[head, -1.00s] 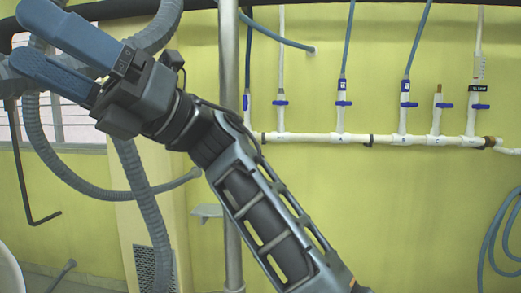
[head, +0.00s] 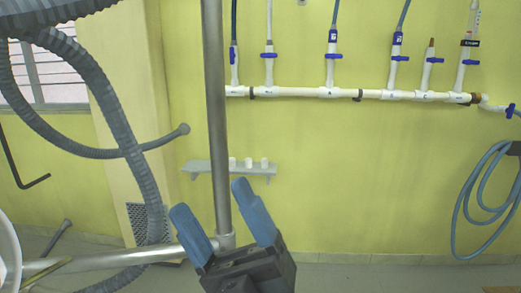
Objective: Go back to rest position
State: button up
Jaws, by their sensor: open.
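My gripper (head: 222,204) is at the bottom middle of the head view. The dark gripper body is cut off by the lower edge of the picture. The rest of my arm is out of view. The fingers appear in front of or close to the lower part of a vertical metal pole (head: 214,120); I cannot tell the gap.
A horizontal metal bar (head: 150,255) meets the pole low down. Thick grey corrugated hoses (head: 115,120) hang at left. A small wall shelf (head: 205,169) holds white cups. White pipes with blue valves (head: 310,92) and a coiled blue hose (head: 470,205) are on the yellow wall.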

jog(key=s+d+f+m+t+h, duration=0.55)
jog(key=d+f+m+h, duration=0.3)
jog(key=m+h, duration=0.25)
jog(key=s+d+f+m+t+h, duration=0.4)
jog(key=s+d+f+m+h, duration=0.25)
jog(key=f+m+h, duration=0.3)
jog(key=s+d+f+m+g+h, duration=0.2)
jog(key=s+d+m+g+h, duration=0.1)
jog(key=s, duration=0.6)
jog(key=s+d+f+m+g+h, duration=0.2)
jog(key=s+d+m+g+h, duration=0.1)
jog(key=s+d, duration=0.5)
jog(key=shift+s+d+f+m+g, duration=0.2)
jog(key=shift+s+m+g, duration=0.35)
jog(key=shift+s+g, duration=0.45)
